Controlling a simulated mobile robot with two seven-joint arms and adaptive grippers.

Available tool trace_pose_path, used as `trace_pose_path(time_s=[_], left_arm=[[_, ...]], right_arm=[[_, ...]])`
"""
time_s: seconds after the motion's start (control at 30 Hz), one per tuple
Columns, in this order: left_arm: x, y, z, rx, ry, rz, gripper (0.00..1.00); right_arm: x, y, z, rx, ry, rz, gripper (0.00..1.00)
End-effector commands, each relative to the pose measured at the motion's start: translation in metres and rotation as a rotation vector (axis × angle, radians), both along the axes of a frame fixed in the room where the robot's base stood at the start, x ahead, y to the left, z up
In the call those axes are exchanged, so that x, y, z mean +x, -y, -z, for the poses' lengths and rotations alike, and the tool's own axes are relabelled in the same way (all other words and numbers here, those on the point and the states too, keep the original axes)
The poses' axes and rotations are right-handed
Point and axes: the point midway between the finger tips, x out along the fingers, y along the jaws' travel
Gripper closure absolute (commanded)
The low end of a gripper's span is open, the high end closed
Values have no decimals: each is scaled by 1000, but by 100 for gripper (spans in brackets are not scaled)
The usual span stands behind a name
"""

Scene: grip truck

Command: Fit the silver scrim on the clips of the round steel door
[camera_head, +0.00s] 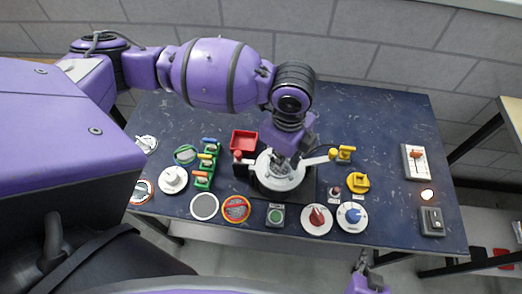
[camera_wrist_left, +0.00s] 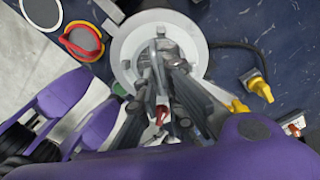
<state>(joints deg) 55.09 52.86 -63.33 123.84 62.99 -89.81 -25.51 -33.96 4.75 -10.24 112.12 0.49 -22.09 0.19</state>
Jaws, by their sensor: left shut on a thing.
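A pale round piece, seemingly the round steel door (camera_head: 291,182), lies near the middle of the table on a dark base. It also fills the upper middle of the left wrist view (camera_wrist_left: 127,62). My left gripper (camera_head: 280,165) points down onto its middle and is shut on a grey part there. The fingers (camera_wrist_left: 163,65) hide that part and any clips. A grey disc with a pale rim, seemingly the silver scrim (camera_head: 204,206), lies flat to the left of the door. It shows at the wrist view's corner (camera_wrist_left: 40,12). My right gripper (camera_head: 363,264) is low, off the table's front edge; its fingers are unclear.
A red-rimmed disc (camera_head: 236,209) lies between scrim and door. Dials (camera_head: 317,219) and a yellow piece (camera_head: 358,182) are at right. The table's back right is clear.

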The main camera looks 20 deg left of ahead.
Motion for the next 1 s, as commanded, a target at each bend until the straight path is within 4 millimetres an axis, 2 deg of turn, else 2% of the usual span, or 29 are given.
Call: trace_pose_path(time_s=[0.1,0.13,0.3,0.5,0.6,0.63,1.0], left_arm=[[1,0,-1,0,4,1,100],[2,0,0,0,4,1,92],[1,0,0,0,4,1,71],[1,0,0,0,4,1,71],[1,0,0,0,4,1,59],[1,0,0,0,4,1,59],[2,0,-6,0,7,0,59]], right_arm=[[2,-1,-2,3,5,3,100],[2,-1,-2,3,5,3,100],[2,-1,-2,3,5,3,100],[1,0,-2,0,4,0,100],[1,1,-2,-4,3,-3,100],[0,2,-2,-5,2,-5,100],[0,4,-4,-9,5,-7,100]])
